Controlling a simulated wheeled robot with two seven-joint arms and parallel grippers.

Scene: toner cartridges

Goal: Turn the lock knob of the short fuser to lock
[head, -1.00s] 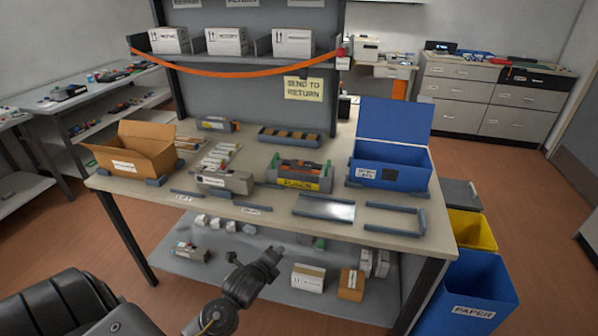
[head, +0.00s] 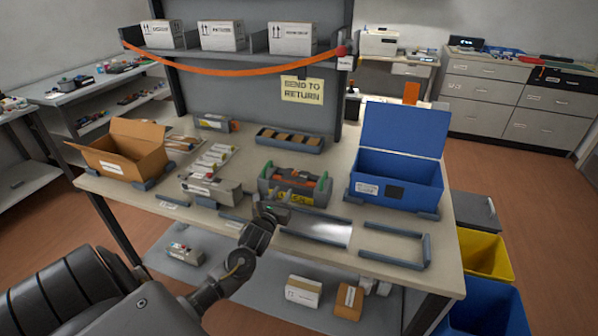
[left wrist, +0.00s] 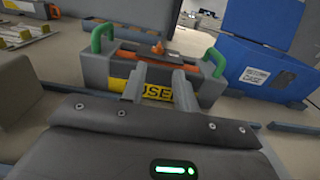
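The fuser (head: 290,187) is a grey unit with green handles, orange parts on top and a yellow label, on the middle of the table. In the left wrist view the fuser (left wrist: 215,90) is straight ahead, with a small orange knob (left wrist: 158,47) on its top. I cannot tell which way the knob is turned. My left gripper (head: 272,207) is just in front of the fuser in the head view. In the left wrist view its two fingers (left wrist: 160,76) are apart, with the yellow label showing between them and nothing held. My right gripper is not in view.
A blue open box (head: 395,185) stands right of the fuser, and a grey unit (head: 205,190) stands left of it. An open cardboard box (head: 125,155) is at the left. A low rail frame (head: 395,250) and a shiny plate (head: 318,229) lie near the front edge.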

